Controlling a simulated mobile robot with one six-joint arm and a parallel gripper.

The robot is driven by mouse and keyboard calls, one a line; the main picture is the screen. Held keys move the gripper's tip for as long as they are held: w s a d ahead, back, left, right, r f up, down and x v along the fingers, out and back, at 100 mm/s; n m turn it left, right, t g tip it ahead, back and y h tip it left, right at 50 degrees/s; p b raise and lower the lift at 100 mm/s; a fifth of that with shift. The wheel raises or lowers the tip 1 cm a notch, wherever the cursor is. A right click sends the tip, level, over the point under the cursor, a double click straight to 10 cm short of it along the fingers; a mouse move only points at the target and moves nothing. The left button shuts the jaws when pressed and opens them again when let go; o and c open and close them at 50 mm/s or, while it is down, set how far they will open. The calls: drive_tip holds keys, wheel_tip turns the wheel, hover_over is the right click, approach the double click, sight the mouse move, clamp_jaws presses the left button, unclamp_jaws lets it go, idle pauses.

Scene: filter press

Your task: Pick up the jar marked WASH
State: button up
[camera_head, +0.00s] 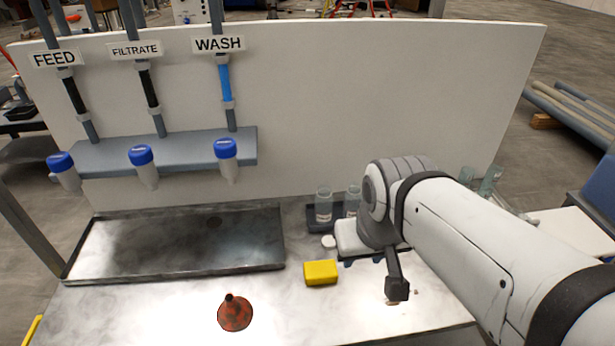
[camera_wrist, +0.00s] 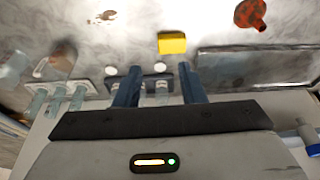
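No jar lettering is readable, so I cannot tell which jar is marked WASH. Two clear jars (camera_head: 323,206) stand upright in a dark tray (camera_head: 312,224) right of centre, partly behind my arm. In the wrist view, the dark tray (camera_wrist: 150,84) with clear jars lies beyond my fingers, largely hidden. A WASH sign (camera_head: 219,44) is on the white panel above a blue-capped white cylinder (camera_head: 228,170) at the grey ledge. My gripper (camera_wrist: 159,69) is open, its two dark fingers apart, and nothing is visibly held. In the head view it is mostly hidden by my arm.
A yellow block (camera_head: 320,273) and a red-brown funnel (camera_head: 235,313) lie on the bench. A shallow metal tray (camera_head: 175,272) is at left. Other clear glassware (camera_head: 490,181) stands at right by the white panel (camera_head: 400,95). The bench front is partly clear.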

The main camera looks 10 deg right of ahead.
drive_tip(key=shift+o, duration=0.2)
drive_tip(key=shift+s+d, duration=0.1)
drive_tip(key=shift+o, duration=0.8)
drive_tip(key=o, duration=0.7)
drive_tip(key=w+f+b, duration=0.1)
drive_tip(key=w+b, duration=0.2)
drive_tip(key=w, duration=0.2)
drive_tip(key=w+f+m+b, duration=0.1)
drive_tip(key=w+f+b, duration=0.1)
drive_tip(key=w, duration=0.3)
drive_tip(key=w+d+f+m+b, duration=0.1)
drive_tip(key=w+b, duration=0.2)
drive_tip(key=w, duration=0.3)
drive_tip(key=shift+f+h+b, duration=0.2)
drive_tip(key=shift+h+b, duration=0.15)
drive_tip(key=shift+h, duration=0.05)
drive_tip(key=m+h+b, duration=0.1)
drive_tip(key=m+b, duration=0.2)
drive_tip(key=b, duration=0.5)
hover_over(324, 197)
drive_tip(key=s+a, duration=0.1)
drive_tip(key=shift+t, duration=0.3)
wheel_tip(324, 197, down, 11)
drive_tip(key=shift+s+a+f, duration=0.1)
drive_tip(key=shift+w+d+x, duration=0.1)
drive_tip(key=shift+d+x, duration=0.05)
drive_tip(key=shift+x, duration=1.75)
drive_tip(key=shift+w+d+x, duration=0.1)
drive_tip(key=shift+x, duration=1.8)
drive_tip(key=shift+c, duration=0.3)
